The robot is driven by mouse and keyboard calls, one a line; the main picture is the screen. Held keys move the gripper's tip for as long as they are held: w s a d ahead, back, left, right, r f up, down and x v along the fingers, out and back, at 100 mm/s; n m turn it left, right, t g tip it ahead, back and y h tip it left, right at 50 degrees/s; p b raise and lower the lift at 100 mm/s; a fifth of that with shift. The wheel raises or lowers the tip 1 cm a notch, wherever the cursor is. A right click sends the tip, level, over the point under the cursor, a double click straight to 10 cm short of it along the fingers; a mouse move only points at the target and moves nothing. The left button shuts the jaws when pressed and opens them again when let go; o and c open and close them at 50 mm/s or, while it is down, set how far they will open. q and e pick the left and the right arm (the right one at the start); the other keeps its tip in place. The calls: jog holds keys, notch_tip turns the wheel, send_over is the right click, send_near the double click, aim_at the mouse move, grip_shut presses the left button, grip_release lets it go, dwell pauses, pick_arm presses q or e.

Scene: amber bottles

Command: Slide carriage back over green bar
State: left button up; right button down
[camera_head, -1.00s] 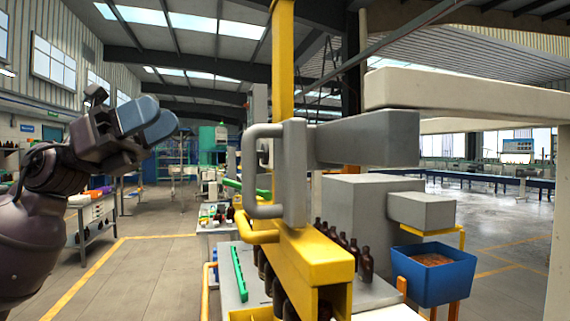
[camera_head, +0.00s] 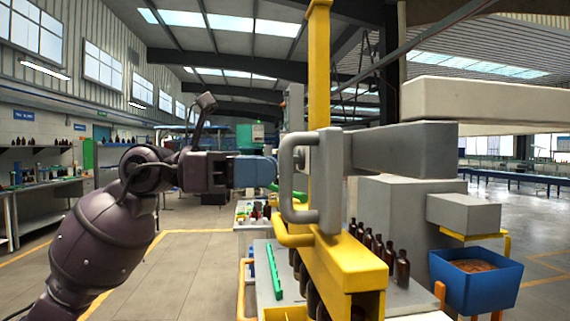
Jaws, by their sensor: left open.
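The carriage (camera_head: 331,180) is a grey upright block with a grey bar-shaped handle (camera_head: 287,182) on its left side and a long grey arm (camera_head: 400,151) reaching right. It sits at the yellow rail (camera_head: 345,260). A green bar (camera_head: 273,271) lies on the grey table below and left of the rail, apart from the carriage. My left gripper (camera_head: 268,171) is open, with blue fingers pointing right at the upper part of the handle. I cannot tell whether the fingers touch or straddle it. My right gripper is not in view.
Several amber bottles (camera_head: 402,268) stand in a row right of the rail. A blue bin (camera_head: 476,281) with orange contents is at the right. A yellow post (camera_head: 318,70) rises behind the carriage. A yellow lower handle (camera_head: 293,238) sits under the grey one. Floor at the left is open.

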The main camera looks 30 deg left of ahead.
aim_at(286, 200)
pick_arm(q)
jog(key=shift+p+x, duration=0.3)
jog(key=shift+x, duration=1.5)
grip_shut()
